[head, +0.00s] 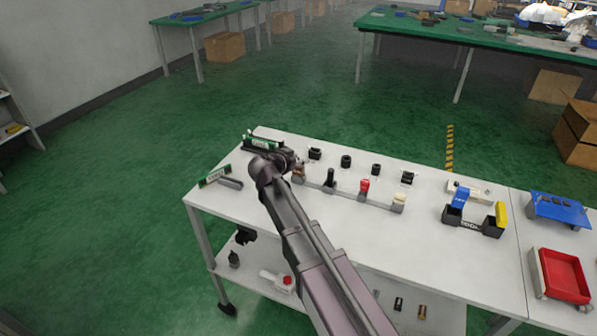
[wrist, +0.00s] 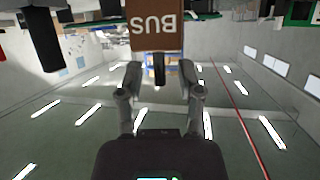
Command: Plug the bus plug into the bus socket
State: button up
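The bus plug is a brown block (wrist: 153,28) marked BUS, shown upside down in the wrist view, with a black grip (wrist: 158,68) on it. In the head view its brown body (head: 298,175) stands at the left end of a grey rail, partly hidden by my arm. My gripper (wrist: 160,75) is open, with a finger on each side of the black grip and a gap to both. In the head view my gripper (head: 290,160) is beside the plug. Several black sockets stand behind the rail; I cannot tell which is the bus socket.
The rail also holds a black (head: 330,178), a red (head: 364,186) and a cream piece (head: 399,200). Green-and-black fixtures (head: 262,142) stand at the table's left. A black fixture with blue and yellow parts (head: 472,222) and a red tray (head: 563,275) are to the right.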

grip_shut()
jog(key=shift+r, duration=0.1)
notch_tip(320, 180, up, 3)
jog(key=p, duration=0.3)
jog(key=shift+r+p, duration=0.2)
jog(key=shift+p, duration=0.1)
jog(key=s+d+r+p, duration=0.1)
jog(key=s+d, duration=0.2)
jog(key=s, duration=1.2)
jog(key=shift+s+r, duration=0.2)
jog(key=shift+s, duration=0.2)
